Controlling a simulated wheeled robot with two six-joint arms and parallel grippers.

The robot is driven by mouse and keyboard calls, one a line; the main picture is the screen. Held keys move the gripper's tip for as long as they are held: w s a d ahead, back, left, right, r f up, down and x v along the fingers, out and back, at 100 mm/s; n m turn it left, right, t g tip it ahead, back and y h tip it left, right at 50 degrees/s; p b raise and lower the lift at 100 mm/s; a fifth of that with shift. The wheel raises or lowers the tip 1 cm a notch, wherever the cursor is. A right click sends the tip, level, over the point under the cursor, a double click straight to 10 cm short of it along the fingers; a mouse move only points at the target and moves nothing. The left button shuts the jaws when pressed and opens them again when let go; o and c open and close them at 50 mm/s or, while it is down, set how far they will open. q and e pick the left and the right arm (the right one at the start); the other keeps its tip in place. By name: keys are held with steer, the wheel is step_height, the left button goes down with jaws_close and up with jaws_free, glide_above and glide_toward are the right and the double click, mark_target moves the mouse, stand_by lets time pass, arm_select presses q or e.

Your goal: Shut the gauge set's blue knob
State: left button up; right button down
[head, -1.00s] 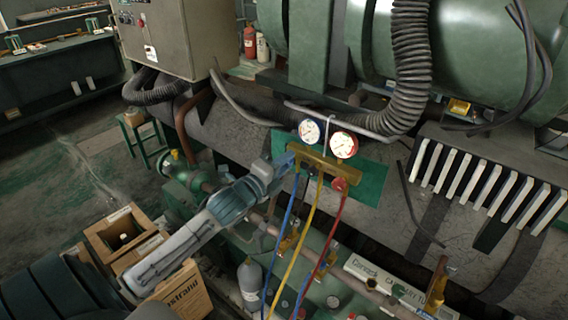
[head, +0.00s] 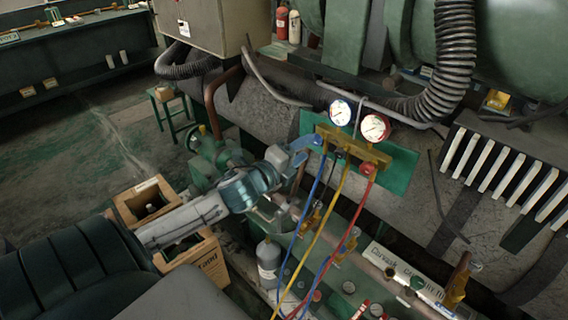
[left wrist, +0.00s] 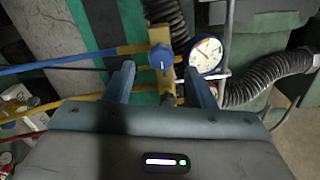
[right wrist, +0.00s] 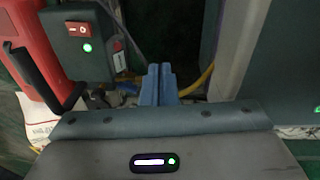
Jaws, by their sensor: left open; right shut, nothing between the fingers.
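The gauge set has a brass manifold (head: 352,148), a blue-rimmed gauge (head: 340,112) and a red-rimmed gauge (head: 375,127). Its blue knob (left wrist: 161,57) shows in the left wrist view, just beyond and between the fingertips. My left gripper (left wrist: 158,74) is open with a finger on either side of the knob's line; I cannot tell whether either touches it. In the head view the left gripper (head: 304,147) reaches the manifold's left end and mostly hides the knob. The red knob (head: 368,168) is at the other end. My right gripper (right wrist: 160,70) is shut and empty, away from the gauge set.
Blue (head: 312,205), yellow (head: 330,215) and red (head: 352,215) hoses hang below the manifold. A ribbed black hose (head: 455,50) passes right of the gauges. A grey bottle (head: 268,262) stands below.

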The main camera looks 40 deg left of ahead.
arm_select(q)
steer(key=s, duration=0.6)
steer(key=shift+s+a+p, duration=0.2)
steer(key=shift+s+p, duration=0.1)
steer(key=shift+s, duration=0.1)
stand_by(0.3)
